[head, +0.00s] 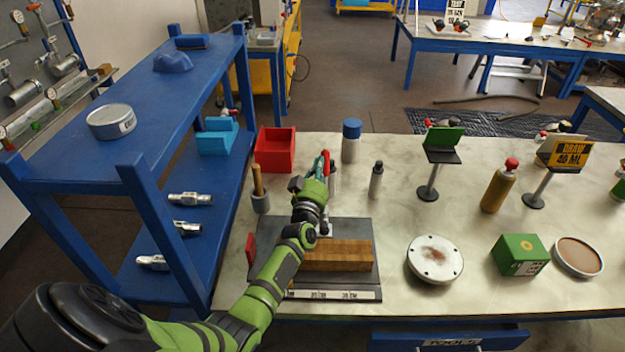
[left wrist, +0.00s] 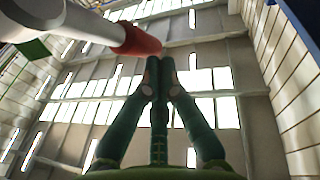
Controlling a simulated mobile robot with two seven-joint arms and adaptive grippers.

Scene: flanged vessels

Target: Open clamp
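The clamp (head: 325,229) stands on a dark base plate (head: 361,228) at the back edge of a wooden block (head: 345,256). Its body is mostly hidden by my left arm. The red handle grip (head: 326,161) shows upright by my left gripper (head: 323,172). In the left wrist view, a pale bar with a red grip (left wrist: 140,41) comes in from the upper left and ends beside the fingertips of my left gripper (left wrist: 159,64). The fingers are drawn together at the tips, with nothing visible between them. Contact with the grip is unclear. My right gripper is out of view.
Behind the plate stand a red bin (head: 275,150), a blue-capped bottle (head: 351,142) and a small grey bottle (head: 376,181). A holder with a wooden handle (head: 259,190) is to the left. A round flange (head: 435,259) lies to the right. A blue shelf (head: 165,75) borders the left.

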